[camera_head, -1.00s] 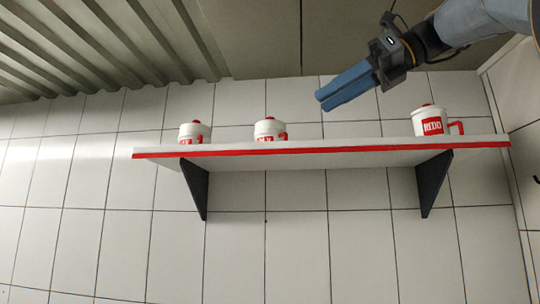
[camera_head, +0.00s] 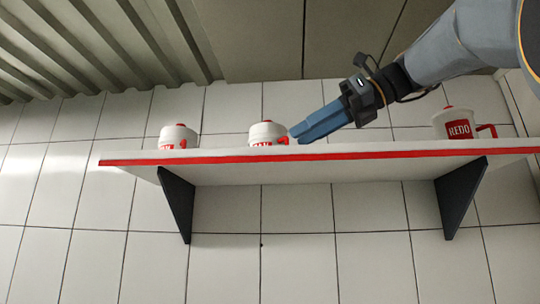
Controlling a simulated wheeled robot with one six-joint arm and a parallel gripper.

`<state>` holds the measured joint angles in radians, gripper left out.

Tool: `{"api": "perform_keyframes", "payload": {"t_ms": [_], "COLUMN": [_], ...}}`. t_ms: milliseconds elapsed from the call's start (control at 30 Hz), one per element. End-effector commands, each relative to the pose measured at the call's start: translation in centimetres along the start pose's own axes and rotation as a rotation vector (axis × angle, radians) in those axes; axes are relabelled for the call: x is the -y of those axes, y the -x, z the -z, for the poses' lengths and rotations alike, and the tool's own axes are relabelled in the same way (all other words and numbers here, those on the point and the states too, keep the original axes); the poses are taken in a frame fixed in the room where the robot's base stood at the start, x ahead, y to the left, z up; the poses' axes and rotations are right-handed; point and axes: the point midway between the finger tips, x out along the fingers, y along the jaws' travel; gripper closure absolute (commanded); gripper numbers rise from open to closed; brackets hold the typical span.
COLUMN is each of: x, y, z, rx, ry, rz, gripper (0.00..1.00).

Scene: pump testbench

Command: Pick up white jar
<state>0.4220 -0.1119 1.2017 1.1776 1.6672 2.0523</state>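Three white jars with red knobs and red labels stand upright on a wall shelf: a left jar (camera_head: 178,137), a middle jar (camera_head: 266,134) and a right jar (camera_head: 460,123) with a red handle. The shelf edge hides the lower parts of the left and middle jars. My gripper (camera_head: 295,133), with long blue fingers, points down and left from the upper right. Its tips are at the right side of the middle jar, by its red handle. I cannot tell whether they touch it or whether the fingers are open.
The white shelf (camera_head: 320,168) has a red front edge and two black brackets, left (camera_head: 178,203) and right (camera_head: 459,196). A tiled wall (camera_head: 300,260) is behind it. The shelf top is free between the middle and right jars.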

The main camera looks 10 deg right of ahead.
Motion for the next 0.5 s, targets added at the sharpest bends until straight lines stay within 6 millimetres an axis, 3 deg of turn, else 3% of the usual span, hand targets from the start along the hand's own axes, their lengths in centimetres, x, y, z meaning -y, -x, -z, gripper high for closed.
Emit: {"api": "perform_keyframes", "payload": {"t_ms": [200, 500], "x": [0.1, 0.2], "y": [-2.8, -3.4], "z": [0.1, 0.2], "rx": [0.0, -0.001], "ry": [0.0, -0.001], "rz": [-0.001, 0.002], "gripper": [0.67, 0.67]}}
